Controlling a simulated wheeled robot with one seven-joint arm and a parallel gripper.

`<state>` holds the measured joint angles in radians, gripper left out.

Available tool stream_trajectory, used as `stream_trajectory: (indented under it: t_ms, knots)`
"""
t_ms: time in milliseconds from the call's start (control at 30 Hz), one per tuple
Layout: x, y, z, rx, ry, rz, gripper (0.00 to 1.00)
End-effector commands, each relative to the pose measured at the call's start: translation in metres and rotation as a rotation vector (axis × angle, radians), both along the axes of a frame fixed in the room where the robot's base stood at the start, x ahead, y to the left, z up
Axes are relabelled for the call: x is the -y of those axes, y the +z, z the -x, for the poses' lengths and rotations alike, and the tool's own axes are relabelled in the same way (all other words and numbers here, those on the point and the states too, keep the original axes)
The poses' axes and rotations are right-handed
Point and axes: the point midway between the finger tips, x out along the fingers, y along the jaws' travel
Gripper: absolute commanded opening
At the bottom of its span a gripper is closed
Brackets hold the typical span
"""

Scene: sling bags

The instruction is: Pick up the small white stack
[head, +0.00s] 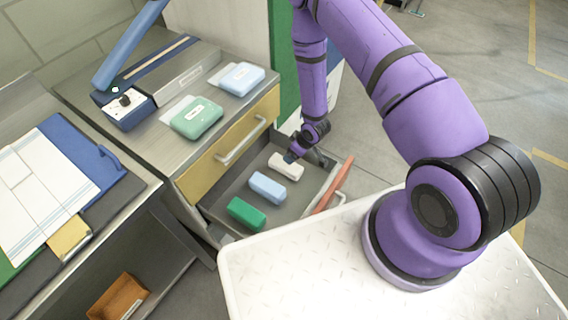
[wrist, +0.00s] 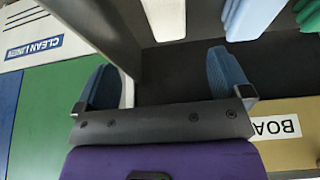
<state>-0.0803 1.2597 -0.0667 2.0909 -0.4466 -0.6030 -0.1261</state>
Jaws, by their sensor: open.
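The small white stack (head: 286,166) lies in the open drawer (head: 222,198), at the far end of a row with a blue stack (head: 267,187) and a green stack (head: 246,213). My gripper (head: 291,157) is over the far end of the drawer, close to the white stack and partly overlapping it in the head view. In the wrist view my gripper (wrist: 165,68) has its two blue fingers wide apart with nothing between them. The white stack (wrist: 164,18) shows ahead of the fingertips, cut by the top edge. The left finger overlaps the drawer's rim in this view.
The drawer's walls stand close around the row. A cabinet top beside it carries a green pack (head: 197,118), a light blue pack (head: 242,78) and a dark blue box (head: 128,108). A red-orange strip (head: 334,183) runs along the drawer's front edge.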

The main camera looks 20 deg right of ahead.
Motion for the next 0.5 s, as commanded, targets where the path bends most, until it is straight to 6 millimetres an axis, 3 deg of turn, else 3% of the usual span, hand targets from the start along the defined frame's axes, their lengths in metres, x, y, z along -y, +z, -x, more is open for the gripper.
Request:
stream_trajectory:
  t_ms: [200,500]
  knots:
    - [-0.003,-0.025,0.013,-0.006,0.015,-0.016,0.96]
    - [-0.012,-0.062,0.000,-0.005,0.017,-0.016,0.96]
